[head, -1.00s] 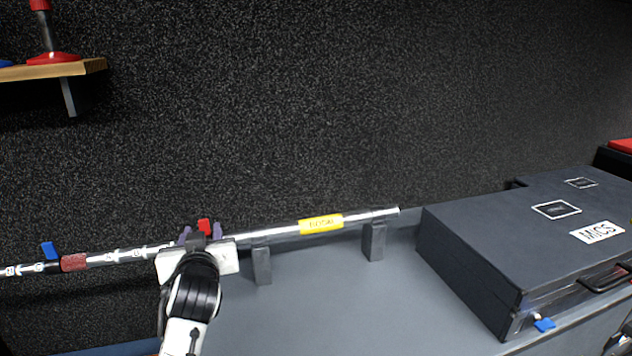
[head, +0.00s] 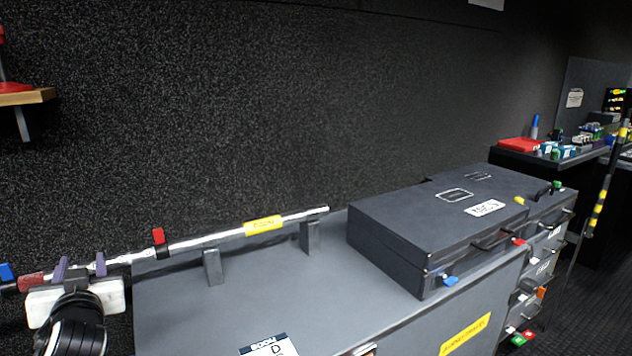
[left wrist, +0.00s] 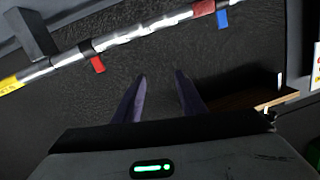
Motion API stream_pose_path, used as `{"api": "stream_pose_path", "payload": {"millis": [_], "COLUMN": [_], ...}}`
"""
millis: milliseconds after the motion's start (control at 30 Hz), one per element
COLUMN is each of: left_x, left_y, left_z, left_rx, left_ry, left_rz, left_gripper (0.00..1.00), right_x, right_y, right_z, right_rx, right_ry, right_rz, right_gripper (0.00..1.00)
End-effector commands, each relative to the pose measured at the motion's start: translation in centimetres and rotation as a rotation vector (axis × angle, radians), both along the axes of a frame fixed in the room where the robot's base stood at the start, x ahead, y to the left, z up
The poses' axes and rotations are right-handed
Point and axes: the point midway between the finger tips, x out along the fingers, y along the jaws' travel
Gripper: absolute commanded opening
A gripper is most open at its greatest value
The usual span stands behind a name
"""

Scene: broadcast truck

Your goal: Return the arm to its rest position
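My left gripper (head: 82,266) is at the lower left of the head view, in front of the silver boom pole (head: 205,240). In the left wrist view its two purple fingers (left wrist: 160,92) stand apart with nothing between them. The pole (left wrist: 140,32) crosses that view beyond the fingertips, apart from them. The pole carries a yellow label (head: 263,226), a red clip (head: 158,236), a dark red grip and a blue clip (head: 7,272). It lies over two grey uprights (head: 212,267) on the cabinet. My right gripper is in neither view.
A grey case (head: 430,225) with a white label stands on the grey cabinet top (head: 270,292). A wooden shelf (head: 25,97) juts out at upper left. A red item and small parts (head: 565,146) stand at the far right. Dark floor (head: 590,310) is clear at lower right.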

Motion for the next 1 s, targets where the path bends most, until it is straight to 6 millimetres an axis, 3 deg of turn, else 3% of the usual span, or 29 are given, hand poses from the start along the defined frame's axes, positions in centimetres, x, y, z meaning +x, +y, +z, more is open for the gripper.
{"api": "stream_pose_path", "payload": {"millis": [167,400,733,767,800,1000], "left_x": [-1.0,-3.2,-6.0,-6.0,-5.2,-3.3], "left_y": [4.5,10.8,14.5,14.5,13.9,11.6], "left_z": [3.7,11.7,21.6,21.8,19.2,11.1], "left_rx": [0.158,0.441,0.738,0.757,0.744,0.752], "left_ry": [-0.001,0.0,0.0,0.006,0.047,0.194], "left_rz": [0.044,0.122,0.204,0.203,0.159,0.001], "left_gripper": [0.38,0.38,0.38,0.38,0.38,0.38], "right_x": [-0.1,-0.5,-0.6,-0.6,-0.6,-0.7], "right_y": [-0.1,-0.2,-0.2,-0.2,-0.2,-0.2], "right_z": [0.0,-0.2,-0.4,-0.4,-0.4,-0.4], "right_rx": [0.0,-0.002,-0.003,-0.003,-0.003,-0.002], "right_ry": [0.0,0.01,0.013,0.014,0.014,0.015], "right_rz": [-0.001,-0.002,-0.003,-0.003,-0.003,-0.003], "right_gripper": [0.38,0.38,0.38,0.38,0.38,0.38]}}
